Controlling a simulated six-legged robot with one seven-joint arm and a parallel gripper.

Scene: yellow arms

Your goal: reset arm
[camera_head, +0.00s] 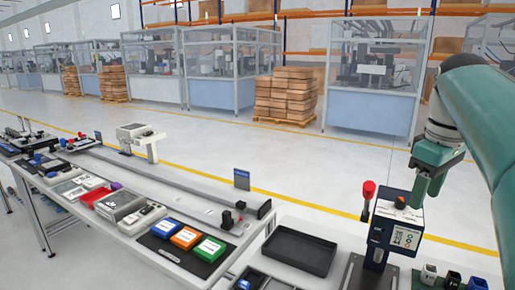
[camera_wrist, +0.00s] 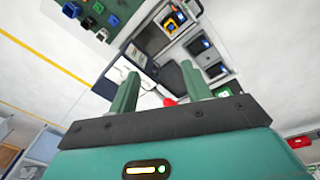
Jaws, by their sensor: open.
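My teal arm (camera_head: 480,120) comes in from the right side of the head view. My gripper (camera_head: 424,193) points down just above or beside a dark blue press-like device (camera_head: 405,236). I cannot tell whether it touches the device. In the wrist view the two green fingers of my gripper (camera_wrist: 160,88) stand well apart, with nothing held between them. The device's red knob (camera_head: 369,190) stands to the left of the gripper. The red knob also shows in the wrist view (camera_wrist: 169,102), near the right finger.
An empty black tray (camera_head: 300,252) lies left of the device. Blue, orange and green boxes (camera_head: 186,237) sit on a dark mat on the long bench. Small coloured parts (camera_head: 429,273) lie at the lower right. Stacked cartons (camera_head: 287,95) and glass-walled cells stand beyond open floor.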

